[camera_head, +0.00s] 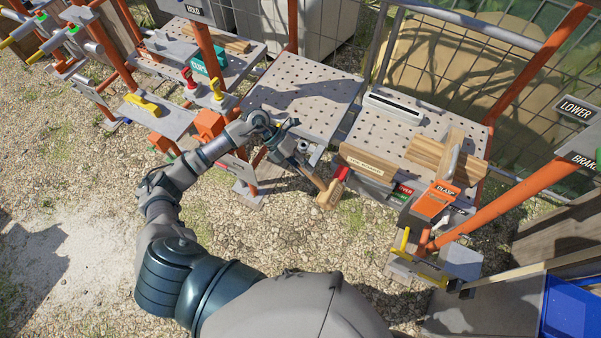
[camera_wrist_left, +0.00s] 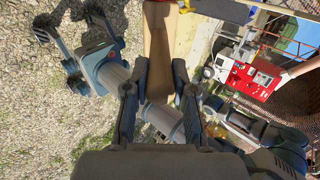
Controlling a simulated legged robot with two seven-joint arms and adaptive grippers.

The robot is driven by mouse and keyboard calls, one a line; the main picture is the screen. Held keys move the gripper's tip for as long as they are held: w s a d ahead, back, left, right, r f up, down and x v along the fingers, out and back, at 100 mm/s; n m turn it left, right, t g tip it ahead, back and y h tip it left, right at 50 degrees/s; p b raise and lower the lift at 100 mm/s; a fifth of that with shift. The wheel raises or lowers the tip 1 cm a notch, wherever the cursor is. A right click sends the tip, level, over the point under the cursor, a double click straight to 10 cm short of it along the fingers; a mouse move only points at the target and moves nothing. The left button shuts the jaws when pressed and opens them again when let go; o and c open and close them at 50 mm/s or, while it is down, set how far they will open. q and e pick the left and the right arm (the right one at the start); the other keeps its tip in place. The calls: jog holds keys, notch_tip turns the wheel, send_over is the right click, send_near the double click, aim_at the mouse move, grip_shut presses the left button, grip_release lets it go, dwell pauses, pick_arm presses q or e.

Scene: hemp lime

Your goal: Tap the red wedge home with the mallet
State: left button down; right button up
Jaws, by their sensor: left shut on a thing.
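My left gripper (camera_head: 283,130) is shut on the wooden handle of the mallet, at the front edge of the middle perforated bench top. The mallet's pale wooden head (camera_head: 329,196) hangs low to the right of the gripper, over the gravel. In the left wrist view the brown handle (camera_wrist_left: 160,45) runs between the two fingers (camera_wrist_left: 158,92). The red wedge (camera_head: 342,173) shows just above and right of the mallet head, close to it; I cannot tell whether they touch.
The middle perforated bench top (camera_head: 305,97) is bare. The right bench carries wooden slats (camera_head: 432,152), a grey slotted bar (camera_head: 393,107) and an orange clasp block (camera_head: 435,199). Orange posts (camera_head: 530,65) rise beside the benches. Open gravel (camera_head: 80,190) lies at the left.

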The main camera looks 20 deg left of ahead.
pick_arm(q)
jog(key=shift+r, duration=0.15)
jog(key=s, duration=0.1)
jog(key=s+p, duration=0.1)
jog(key=s, duration=0.2)
jog(key=shift+s+a, duration=0.25)
jog(key=w, duration=0.1)
jog(key=w+b, duration=0.1)
jog(key=w, duration=0.2)
jog(key=shift+w+d, duration=0.25)
jog(key=shift+w, duration=0.4)
jog(key=shift+s, duration=0.1)
